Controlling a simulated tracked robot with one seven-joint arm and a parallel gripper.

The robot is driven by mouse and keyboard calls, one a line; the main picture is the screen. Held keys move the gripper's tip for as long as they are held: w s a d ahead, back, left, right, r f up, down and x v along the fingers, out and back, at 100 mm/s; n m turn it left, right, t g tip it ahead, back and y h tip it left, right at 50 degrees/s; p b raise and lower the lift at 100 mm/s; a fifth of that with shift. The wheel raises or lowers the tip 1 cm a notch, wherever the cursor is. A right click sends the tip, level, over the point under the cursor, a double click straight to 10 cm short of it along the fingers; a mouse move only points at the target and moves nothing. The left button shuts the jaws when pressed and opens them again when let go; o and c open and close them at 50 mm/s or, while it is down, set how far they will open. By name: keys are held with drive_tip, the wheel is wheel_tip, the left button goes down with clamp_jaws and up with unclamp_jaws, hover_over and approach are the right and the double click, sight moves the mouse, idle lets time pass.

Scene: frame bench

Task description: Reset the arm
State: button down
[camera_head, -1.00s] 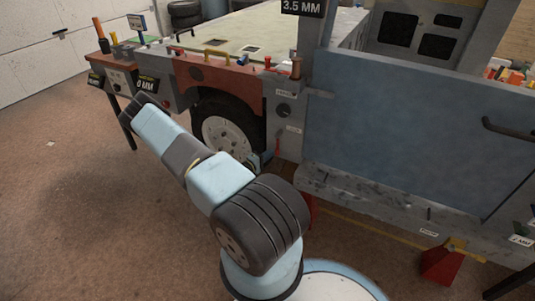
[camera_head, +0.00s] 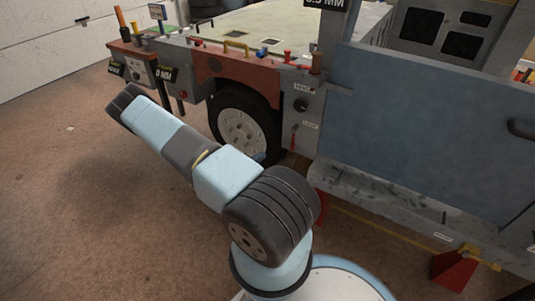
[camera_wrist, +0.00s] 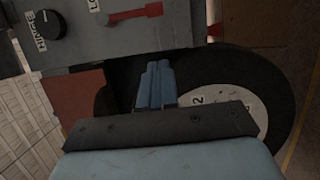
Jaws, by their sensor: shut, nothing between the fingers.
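My gripper (camera_wrist: 157,83) shows in the wrist view as two blue fingers side by side, shut with nothing between them. They point toward a dark tyre (camera_wrist: 120,80) with a pale hub (camera_wrist: 235,97). I cannot tell whether the fingertips touch the tyre. In the head view my arm (camera_head: 190,150) rises from its base and is bent, with an elbow pointing to the upper left. The gripper itself is mostly hidden behind the arm there.
A grey panel (camera_wrist: 110,40) with a black knob (camera_wrist: 47,22) and a red lever (camera_wrist: 135,14) is close above the fingers. In the head view the frame bench has a wheel (camera_head: 240,128) and a big blue panel (camera_head: 430,130). Brown floor (camera_head: 60,220) is open at left.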

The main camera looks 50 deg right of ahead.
drive_tip(key=shift+a, duration=0.65)
drive_tip(key=shift+w, duration=0.1)
